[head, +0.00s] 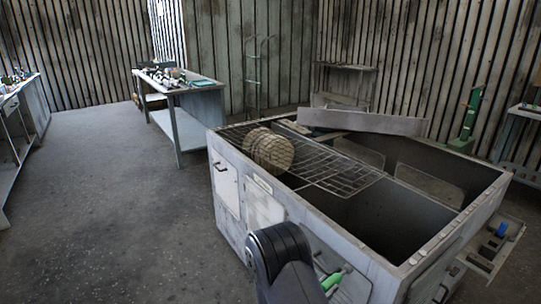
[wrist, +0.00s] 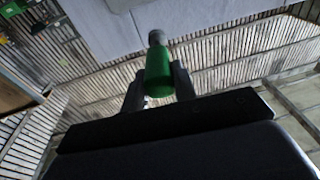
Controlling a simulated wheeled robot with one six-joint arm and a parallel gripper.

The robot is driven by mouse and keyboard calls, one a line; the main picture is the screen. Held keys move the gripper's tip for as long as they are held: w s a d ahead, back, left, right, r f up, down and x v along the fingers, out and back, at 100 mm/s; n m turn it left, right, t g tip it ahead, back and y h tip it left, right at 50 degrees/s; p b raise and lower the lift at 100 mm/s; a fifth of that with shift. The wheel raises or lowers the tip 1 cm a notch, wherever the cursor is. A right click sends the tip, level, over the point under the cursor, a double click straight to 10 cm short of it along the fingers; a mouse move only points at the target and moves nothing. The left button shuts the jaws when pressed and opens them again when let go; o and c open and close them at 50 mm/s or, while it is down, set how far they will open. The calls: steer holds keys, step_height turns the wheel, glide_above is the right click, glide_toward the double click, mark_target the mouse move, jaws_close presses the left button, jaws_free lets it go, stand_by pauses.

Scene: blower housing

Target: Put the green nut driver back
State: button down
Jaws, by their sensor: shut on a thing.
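The green nut driver (wrist: 158,72) sits between the two dark fingers of my gripper (wrist: 157,85) in the wrist view. My gripper is shut on its green handle. A grey round end of the driver points away from my gripper, toward a pale grey surface. In the head view the green driver (head: 336,278) shows just right of my dark arm link, in front of the housing's front wall. My fingers are hidden there. I cannot tell whether the driver touches the wall.
The open grey housing (head: 411,266) carries a wire rack (head: 345,174) and a round ribbed part (head: 270,150). A small side shelf (head: 484,262) at right holds a blue item (head: 502,229). A workbench (head: 178,122) stands behind left. The floor (head: 110,220) at left is clear.

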steer(key=shift+r+p, duration=1.6)
steer(key=shift+r, duration=0.35)
